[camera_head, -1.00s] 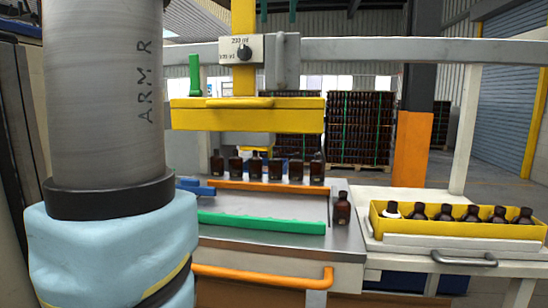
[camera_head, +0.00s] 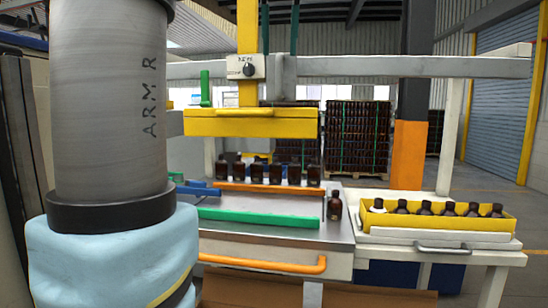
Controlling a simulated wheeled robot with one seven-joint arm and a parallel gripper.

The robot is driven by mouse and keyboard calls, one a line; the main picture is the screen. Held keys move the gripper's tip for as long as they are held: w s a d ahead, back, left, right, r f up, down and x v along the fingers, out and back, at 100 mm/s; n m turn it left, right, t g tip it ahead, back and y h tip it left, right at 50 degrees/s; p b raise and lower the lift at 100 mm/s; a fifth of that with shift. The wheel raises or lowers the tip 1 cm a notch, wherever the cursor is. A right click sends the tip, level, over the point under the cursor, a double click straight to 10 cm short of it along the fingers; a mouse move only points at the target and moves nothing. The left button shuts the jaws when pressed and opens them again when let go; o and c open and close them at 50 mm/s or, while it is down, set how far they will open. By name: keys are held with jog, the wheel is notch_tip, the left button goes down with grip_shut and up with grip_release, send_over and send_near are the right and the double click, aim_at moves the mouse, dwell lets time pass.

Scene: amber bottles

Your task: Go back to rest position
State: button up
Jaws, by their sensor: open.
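My arm (camera_head: 108,110), a thick grey cylinder marked "ARM R", fills the left of the view. Below it is its pale blue cover (camera_head: 105,255). My gripper is out of the frame, so its jaws and anything near them cannot be seen. A row of several dark amber bottles (camera_head: 256,170) stands upright behind an orange rail on the metal bench (camera_head: 340,232). A single amber bottle (camera_head: 334,206) stands upright near the bench's right end. More dark bottles stand in a yellow tray (camera_head: 440,223) at the right; one has a white collar.
A yellow press head (camera_head: 250,123) hangs above the bottle row. A green bar (camera_head: 262,219) crosses the bench, and an orange handle (camera_head: 270,264) runs along its front. The tray's table (camera_head: 480,256) has a grey handle. Stacked pallets (camera_head: 357,138) and an orange-and-black post (camera_head: 411,110) stand behind.

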jog(key=w+a+f+g, duration=0.1)
jog(key=w+f, duration=0.1)
jog(key=f, duration=1)
jog(key=w+a+f+g, duration=0.1)
jog(key=w+f, duration=0.1)
jog(key=f, duration=0.9)
jog(key=s+a+f, duration=0.2)
jog(key=s+f, duration=0.2)
jog(key=f, duration=0.4)
jog(key=s+a+f, duration=0.2)
jog(key=s+f, duration=0.3)
jog(key=f, duration=0.3)
jog(key=s+a+f+m, duration=0.1)
jog(key=s+f, duration=0.3)
jog(key=f, duration=0.4)
jog(key=shift+s+a+f+g, duration=0.15)
jog(key=shift+s+a+g, duration=0.05)
jog(key=shift+a+g, duration=0.25)
